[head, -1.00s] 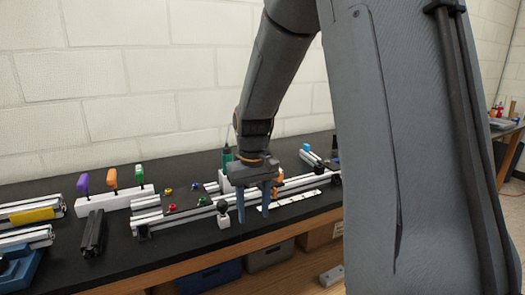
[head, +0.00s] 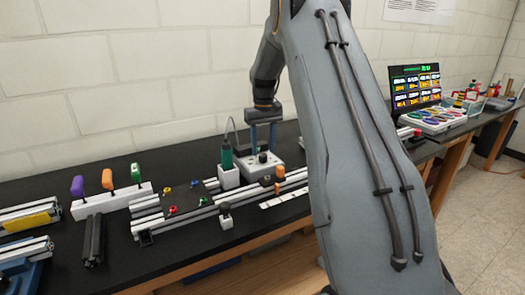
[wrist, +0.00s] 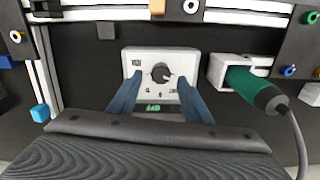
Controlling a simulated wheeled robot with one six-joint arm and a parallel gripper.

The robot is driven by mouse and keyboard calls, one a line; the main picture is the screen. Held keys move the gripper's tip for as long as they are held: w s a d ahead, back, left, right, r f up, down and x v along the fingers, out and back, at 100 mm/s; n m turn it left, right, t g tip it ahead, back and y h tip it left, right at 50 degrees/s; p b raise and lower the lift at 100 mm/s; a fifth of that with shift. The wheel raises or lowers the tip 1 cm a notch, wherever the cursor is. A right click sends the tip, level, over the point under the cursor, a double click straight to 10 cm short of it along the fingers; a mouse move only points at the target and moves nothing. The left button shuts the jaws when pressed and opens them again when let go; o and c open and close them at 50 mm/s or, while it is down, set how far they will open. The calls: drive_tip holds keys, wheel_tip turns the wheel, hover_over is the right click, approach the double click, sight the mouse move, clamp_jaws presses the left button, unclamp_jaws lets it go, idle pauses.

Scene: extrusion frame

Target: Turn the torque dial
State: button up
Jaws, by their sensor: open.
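The torque dial is a dark round knob (wrist: 160,72) on the face of a white control box (wrist: 187,58), with small markings around it and a green display below. In the head view the knob (head: 263,157) stands on top of the box (head: 250,166) at the back of the bench. My gripper (wrist: 157,85) is open, its two blue fingers to either side of the lower part of the box face in the wrist view. In the head view my gripper (head: 262,142) is above the box. The fingers appear apart from the knob.
A green screwdriver (head: 226,156) with a cable stands in a white holder (head: 229,178) just left of the box. Aluminium rails (head: 285,184) run in front. A rack with purple, orange and green handles (head: 115,202) is at left. A monitor (head: 415,88) stands at right.

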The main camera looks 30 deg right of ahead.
sight(263, 155)
drive_tip(key=shift+f+p, duration=0.35)
drive_tip(key=shift+f, duration=1.15)
drive_tip(key=shift+c, duration=0.6)
drive_tip(key=shift+a, duration=0.1)
drive_tip(key=c, duration=1)
drive_tip(key=shift+o, duration=0.2)
drive_tip(key=shift+m, duration=0.4)
drive_tip(key=m+b, duration=0.1)
drive_tip(key=m, duration=0.1)
drive_tip(key=shift+m, duration=0.3)
drive_tip(key=shift+m+b, duration=0.6)
drive_tip(key=shift+m, duration=1)
